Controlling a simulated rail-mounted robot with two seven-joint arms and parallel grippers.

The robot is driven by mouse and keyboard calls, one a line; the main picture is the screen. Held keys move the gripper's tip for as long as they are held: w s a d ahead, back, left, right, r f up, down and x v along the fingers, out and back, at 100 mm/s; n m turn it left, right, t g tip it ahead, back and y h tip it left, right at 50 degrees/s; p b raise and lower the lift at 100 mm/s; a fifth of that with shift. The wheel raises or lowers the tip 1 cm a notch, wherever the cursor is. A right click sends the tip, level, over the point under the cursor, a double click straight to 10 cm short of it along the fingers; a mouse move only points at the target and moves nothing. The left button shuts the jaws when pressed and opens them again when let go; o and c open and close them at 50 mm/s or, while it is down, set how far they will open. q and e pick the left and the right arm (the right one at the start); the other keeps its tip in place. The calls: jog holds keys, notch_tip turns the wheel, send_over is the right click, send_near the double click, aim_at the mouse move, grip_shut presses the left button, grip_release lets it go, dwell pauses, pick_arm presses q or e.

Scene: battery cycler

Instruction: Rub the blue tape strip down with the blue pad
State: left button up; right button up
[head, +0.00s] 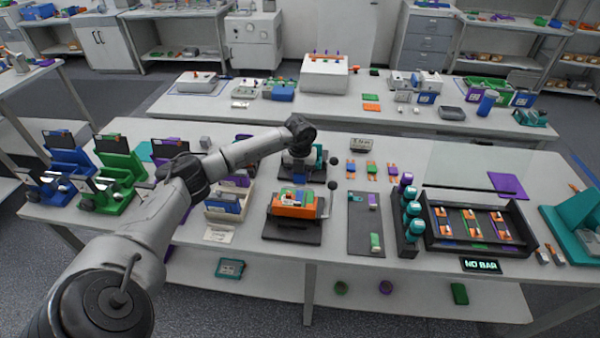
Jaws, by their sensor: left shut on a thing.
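My left gripper (299,177) points down from the wrist above the orange fixture (294,211) on its dark base plate. It is shut on a small blue piece, which I take to be the blue pad; the fingers hide most of it. Green and blue parts show on top of the fixture, just under the fingertips. I cannot tell whether the pad touches them. The blue tape strip cannot be made out clearly at this size. My right gripper is not in view.
A grey mat (364,240) lies right of the fixture, then a rack of teal cylinders (411,227) and a black tray (508,242) with several orange-ended pieces. A bin of blue cards (224,203) stands left. Blue (65,168) and green (119,166) stands are at the far left.

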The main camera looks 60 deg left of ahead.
aim_at(301, 193)
pick_arm(q)
jog(key=shift+f+b, duration=1.2)
jog(key=shift+f, duration=0.4)
jog(key=shift+f+b, duration=1.2)
jog(key=shift+f, duration=0.25)
jog(key=shift+f+b, duration=0.35)
jog(key=shift+f, duration=0.4)
jog(key=shift+w+r, duration=0.1)
jog(key=shift+a, duration=0.1)
jog(key=shift+w+a, duration=0.45)
jog(key=shift+a, duration=0.05)
jog(key=shift+w+a+b, duration=0.1)
jog(key=shift+b, duration=0.2)
jog(key=shift+s+d, duration=0.7)
jog(key=shift+d, duration=0.25)
jog(key=shift+a, duration=0.1)
jog(key=shift+w+a+b, duration=0.1)
jog(key=shift+a+b, duration=0.05)
jog(key=shift+b, duration=0.15)
jog(key=shift+w+a, duration=0.55)
jog(key=shift+a, duration=0.1)
jog(key=shift+s+d, duration=0.65)
jog(key=shift+d, duration=0.15)
jog(key=shift+s+p, duration=0.1)
jog(key=shift+p, duration=0.2)
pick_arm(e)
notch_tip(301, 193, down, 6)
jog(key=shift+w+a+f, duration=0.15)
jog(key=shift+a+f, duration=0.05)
